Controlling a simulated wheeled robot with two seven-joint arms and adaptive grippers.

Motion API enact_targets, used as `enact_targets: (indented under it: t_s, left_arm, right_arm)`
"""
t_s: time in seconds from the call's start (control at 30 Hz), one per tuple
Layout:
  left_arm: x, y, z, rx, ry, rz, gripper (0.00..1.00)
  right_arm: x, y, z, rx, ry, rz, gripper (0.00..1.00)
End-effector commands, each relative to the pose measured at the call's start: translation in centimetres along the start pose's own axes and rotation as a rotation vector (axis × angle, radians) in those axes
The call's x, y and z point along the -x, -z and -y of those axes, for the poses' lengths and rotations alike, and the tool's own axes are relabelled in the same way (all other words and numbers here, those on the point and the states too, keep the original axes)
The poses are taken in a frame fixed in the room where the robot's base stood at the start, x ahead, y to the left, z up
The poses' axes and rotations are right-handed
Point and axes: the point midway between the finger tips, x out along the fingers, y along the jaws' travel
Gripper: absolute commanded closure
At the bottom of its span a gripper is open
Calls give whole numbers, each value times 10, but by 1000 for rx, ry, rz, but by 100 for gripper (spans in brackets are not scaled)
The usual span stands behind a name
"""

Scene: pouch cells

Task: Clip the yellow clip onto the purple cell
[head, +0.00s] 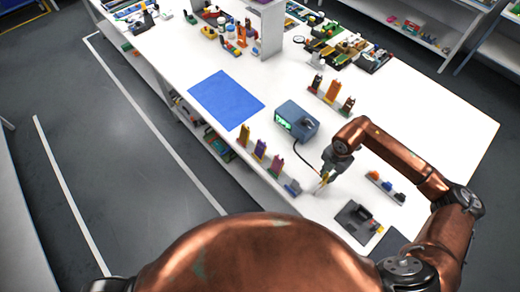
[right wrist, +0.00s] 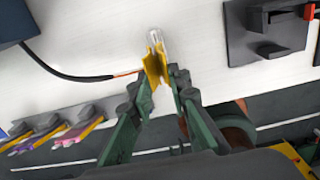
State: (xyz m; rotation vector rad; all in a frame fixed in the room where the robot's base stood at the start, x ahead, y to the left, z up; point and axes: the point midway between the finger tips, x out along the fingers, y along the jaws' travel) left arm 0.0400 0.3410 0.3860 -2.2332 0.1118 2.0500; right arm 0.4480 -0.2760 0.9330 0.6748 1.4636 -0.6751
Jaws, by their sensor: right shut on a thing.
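My right gripper (head: 323,183) is above the white table, to the right of the row of cells. In the right wrist view its fingers (right wrist: 162,85) are shut on the yellow clip (right wrist: 153,68). A pale, clear tip sticks out beyond the clip. A black lead with an orange end runs to the clip from the left. The purple cell (head: 260,150) stands upright in a grey rack, between a yellow cell (head: 244,135) and an orange-pink cell (head: 276,165). The clip is well apart from it. My left gripper is out of view.
A grey-blue meter box (head: 296,121) with a green display stands behind the cells. A second rack of cells (head: 331,94) is farther back. A blue mat (head: 227,98) lies left, and a dark tray (head: 357,221) sits near the front edge. Small coloured parts (head: 385,187) lie right.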

Motion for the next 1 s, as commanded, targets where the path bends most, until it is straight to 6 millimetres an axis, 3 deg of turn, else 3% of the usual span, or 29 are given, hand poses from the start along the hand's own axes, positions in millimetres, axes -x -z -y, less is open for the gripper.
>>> enact_targets:
  t_s: [0.33, 1.0]
  left_arm:
    - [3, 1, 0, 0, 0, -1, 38]
    - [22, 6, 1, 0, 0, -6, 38]
  right_arm:
    - [4, 0, 0, 0, -1, 0, 100]
    - [36, -2, 0, 0, 0, 1, 100]
